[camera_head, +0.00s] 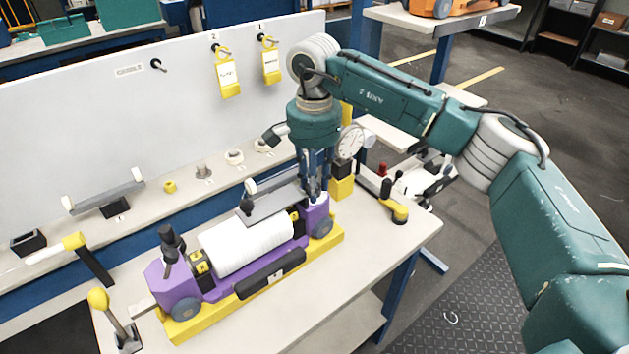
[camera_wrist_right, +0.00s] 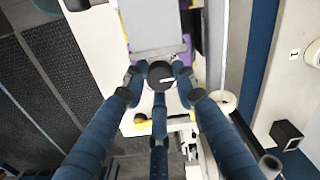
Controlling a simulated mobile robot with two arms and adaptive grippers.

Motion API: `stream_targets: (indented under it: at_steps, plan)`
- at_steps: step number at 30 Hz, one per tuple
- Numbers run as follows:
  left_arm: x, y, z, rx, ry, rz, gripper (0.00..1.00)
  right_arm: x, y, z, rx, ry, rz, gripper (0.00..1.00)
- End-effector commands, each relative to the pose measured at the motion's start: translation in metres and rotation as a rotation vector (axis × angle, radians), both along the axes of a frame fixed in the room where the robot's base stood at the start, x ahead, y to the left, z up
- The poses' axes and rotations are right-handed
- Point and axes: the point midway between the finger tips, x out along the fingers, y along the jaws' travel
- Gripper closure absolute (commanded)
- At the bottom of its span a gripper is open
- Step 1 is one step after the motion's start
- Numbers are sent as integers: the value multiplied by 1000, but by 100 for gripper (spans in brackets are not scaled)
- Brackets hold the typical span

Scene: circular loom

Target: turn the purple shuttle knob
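The purple shuttle (camera_head: 178,284) lies on a yellow base on the bench and carries a white roll (camera_head: 247,246). Its right purple end (camera_head: 318,214) is directly below my right gripper (camera_head: 314,190), which points straight down. In the wrist view, a round black knob (camera_wrist_right: 160,74) with a white mark sits between the fingers of my right gripper (camera_wrist_right: 158,80). The fingertips are around it, and small gaps seem to show at its sides. In the head view the gripper hides this knob. My left gripper is in neither view.
A dial gauge (camera_head: 350,141) and a yellow block (camera_head: 342,187) stand just behind the gripper. A yellow-and-black handle (camera_head: 393,205) is to the right. The bench front right (camera_head: 370,260) is clear.

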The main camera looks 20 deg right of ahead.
Motion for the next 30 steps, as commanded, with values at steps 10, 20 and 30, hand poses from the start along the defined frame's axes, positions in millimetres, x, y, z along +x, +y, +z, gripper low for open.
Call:
stream_targets:
  at_steps: [10, 20, 30]
  plan:
    - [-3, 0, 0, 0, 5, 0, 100, 4, -4, 3, -4, -12, -10, 100]
    - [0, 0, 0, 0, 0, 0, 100, 5, -4, 5, -3, -15, -20, 100]
    - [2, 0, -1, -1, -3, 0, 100, 5, -5, 6, -3, -16, -60, 100]
